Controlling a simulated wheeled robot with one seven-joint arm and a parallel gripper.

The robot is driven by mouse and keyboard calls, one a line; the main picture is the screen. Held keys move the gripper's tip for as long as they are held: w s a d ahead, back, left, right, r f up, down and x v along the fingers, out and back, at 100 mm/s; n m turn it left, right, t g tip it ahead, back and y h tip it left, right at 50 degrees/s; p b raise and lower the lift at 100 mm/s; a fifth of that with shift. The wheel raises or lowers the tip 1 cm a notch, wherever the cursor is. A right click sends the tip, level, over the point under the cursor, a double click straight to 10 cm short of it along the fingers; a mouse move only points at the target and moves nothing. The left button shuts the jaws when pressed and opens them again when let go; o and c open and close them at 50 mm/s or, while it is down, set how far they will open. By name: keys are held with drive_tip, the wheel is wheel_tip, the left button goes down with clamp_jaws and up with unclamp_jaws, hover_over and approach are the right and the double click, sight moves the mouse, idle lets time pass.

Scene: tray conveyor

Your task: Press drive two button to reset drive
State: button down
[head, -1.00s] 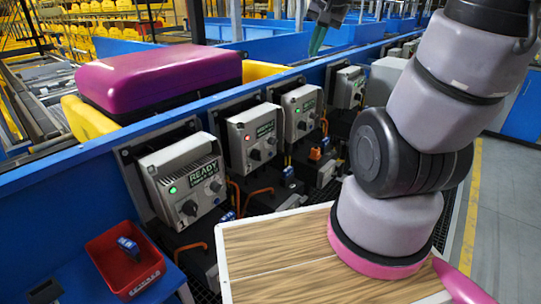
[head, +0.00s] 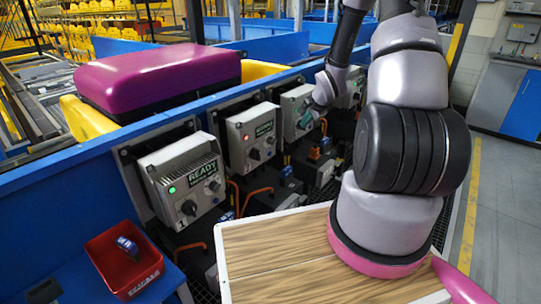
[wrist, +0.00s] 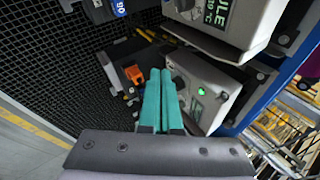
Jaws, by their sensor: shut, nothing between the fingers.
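The drive two box (head: 248,138) is a grey unit with a red light and a small screen, second from the front in the head view. Its button is too small to make out. My gripper (head: 309,119) has green fingers and is in front of the third drive box (head: 291,103), to the right of drive two, partly covering it. In the wrist view the fingers (wrist: 160,73) are together and empty, beside a grey box (wrist: 215,85) with a green light and a dark knob. I cannot tell whether they touch it.
The drive one box (head: 185,182) shows READY and a green light. A fourth box (head: 350,88) is farther back. Orange handles and cables sit below the boxes. A red bin (head: 125,262) is at lower left; a magenta case (head: 158,75) lies on the conveyor behind the blue rail.

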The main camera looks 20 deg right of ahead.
sight(270, 154)
drive_tip(key=s+a+f+m+y, duration=0.1)
drive_tip(key=a+f+m, duration=0.1)
drive_tip(key=f, duration=0.6)
drive_tip(key=s+a+f+m+t+y, duration=0.1)
drive_tip(key=f+m, duration=0.1)
drive_tip(key=f, duration=0.6)
drive_tip(key=shift+a+f+m+y, duration=0.4)
drive_tip(key=w+a, duration=0.5)
drive_tip(key=w, duration=0.2)
drive_tip(key=shift+w+a, duration=0.15)
drive_tip(key=shift+w, duration=0.05)
idle(1.2)
drive_tip(key=shift+w+a, duration=0.15)
drive_tip(key=shift+w, duration=0.05)
